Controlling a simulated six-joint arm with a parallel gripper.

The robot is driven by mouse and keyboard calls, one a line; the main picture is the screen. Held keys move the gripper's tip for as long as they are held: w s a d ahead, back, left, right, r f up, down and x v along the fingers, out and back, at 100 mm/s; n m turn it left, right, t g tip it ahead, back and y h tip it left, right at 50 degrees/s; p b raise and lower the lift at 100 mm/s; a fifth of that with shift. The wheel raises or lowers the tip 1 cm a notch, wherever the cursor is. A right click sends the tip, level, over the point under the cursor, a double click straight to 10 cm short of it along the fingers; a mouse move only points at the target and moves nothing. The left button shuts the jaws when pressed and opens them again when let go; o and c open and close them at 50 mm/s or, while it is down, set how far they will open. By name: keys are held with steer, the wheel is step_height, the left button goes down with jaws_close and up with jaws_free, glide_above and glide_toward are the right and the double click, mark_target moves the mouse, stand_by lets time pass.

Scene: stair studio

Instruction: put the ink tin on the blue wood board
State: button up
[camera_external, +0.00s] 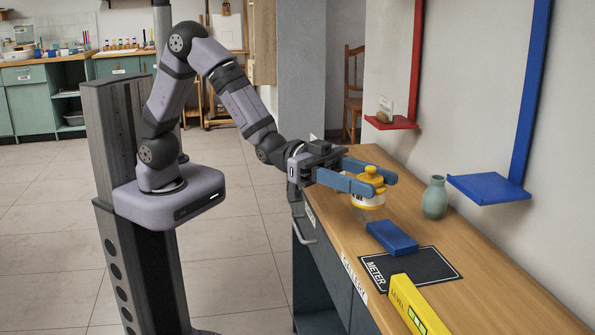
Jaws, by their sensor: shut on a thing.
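A round white tin with a yellow knobbed lid (369,201), which I take to be the ink tin, is between the fingers of my gripper (381,184). My gripper is shut on it and holds it upright over the wooden counter; I cannot tell how far its base is above the wood. The near finger hides part of its side. A flat blue block (392,237), which may be the blue wood board, lies on the counter, nearer the camera than the tin and apart from it. A blue wall shelf (489,188) is at the right.
The wooden counter (478,293) also bears a green vase (435,198), a black METER mat (432,264) partly under the blue block, and a yellow level (417,306). A red wall shelf (391,122) carries a small labelled thing (385,109). The counter's far right is bare.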

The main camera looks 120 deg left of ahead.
mark_target(392, 233)
steer(key=w+a+n+y, duration=0.2)
steer(key=a+n+y, duration=0.2)
steer(key=a+y, duration=0.45)
steer(key=shift+h, duration=0.85)
steer(key=shift+a+f, duration=0.2)
steer(key=shift+f, duration=1.5)
steer(key=shift+a+f, duration=0.2)
steer(key=shift+f, duration=1.55)
steer(key=shift+a+f, duration=0.2)
steer(key=shift+f, duration=1.5)
steer(key=shift+f+b, duration=0.2)
steer(key=shift+b, duration=0.15)
steer(key=o, duration=1.4)
steer(key=shift+c, duration=0.2)
